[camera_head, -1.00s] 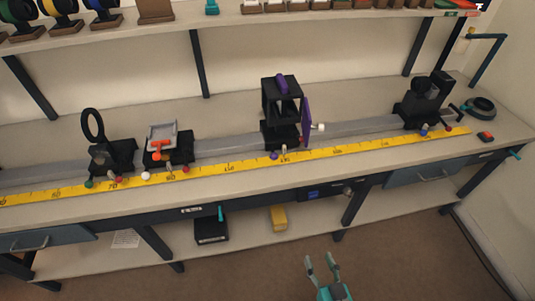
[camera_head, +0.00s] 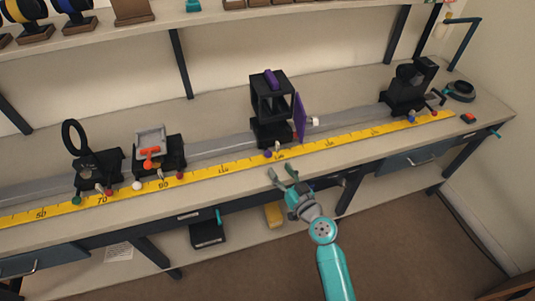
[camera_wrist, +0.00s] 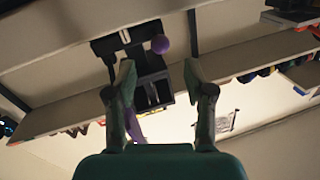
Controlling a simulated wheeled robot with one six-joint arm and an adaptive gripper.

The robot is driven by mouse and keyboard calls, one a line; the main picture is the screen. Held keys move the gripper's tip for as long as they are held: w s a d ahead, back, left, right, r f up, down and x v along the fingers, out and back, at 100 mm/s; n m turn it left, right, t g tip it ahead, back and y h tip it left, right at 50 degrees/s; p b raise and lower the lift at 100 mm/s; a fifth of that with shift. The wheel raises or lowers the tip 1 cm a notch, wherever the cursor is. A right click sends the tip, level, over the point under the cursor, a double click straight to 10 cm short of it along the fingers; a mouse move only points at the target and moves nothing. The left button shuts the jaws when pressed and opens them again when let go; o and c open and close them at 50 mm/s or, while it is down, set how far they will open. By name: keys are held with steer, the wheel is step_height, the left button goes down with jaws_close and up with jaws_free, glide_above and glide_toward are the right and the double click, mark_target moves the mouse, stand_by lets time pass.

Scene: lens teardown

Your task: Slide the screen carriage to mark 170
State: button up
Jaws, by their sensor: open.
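A black frame carriage (camera_head: 272,98) with a purple panel (camera_head: 299,117) on its right side stands on the grey rail, around mark 130. Which carriage is the screen carriage is not labelled. A purple ball knob (camera_head: 268,154) sits at its front foot; the ball also shows in the wrist view (camera_wrist: 160,44). My gripper (camera_head: 281,171) is open and empty, at the bench's front edge just in front of that knob. In the wrist view the ball appears beyond and between my two fingertips (camera_wrist: 160,68), apart from them. The yellow scale (camera_head: 223,170) runs along the rail; mark 170 lies further right.
A ring holder carriage (camera_head: 74,136) and a carriage with a grey tray (camera_head: 150,140) stand to the left on the rail. Another black carriage (camera_head: 408,88) stands at the right end. The rail (camera_head: 350,116) between it and the purple-panel carriage is clear. A shelf overhangs the back.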

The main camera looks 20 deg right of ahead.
mark_target(268, 154)
steer(key=w, duration=0.2)
steer(key=w+a, duration=0.1)
steer(key=w, duration=0.5)
steer(key=shift+w+a, duration=0.2)
steer(key=shift+a, duration=0.15)
jaws_close()
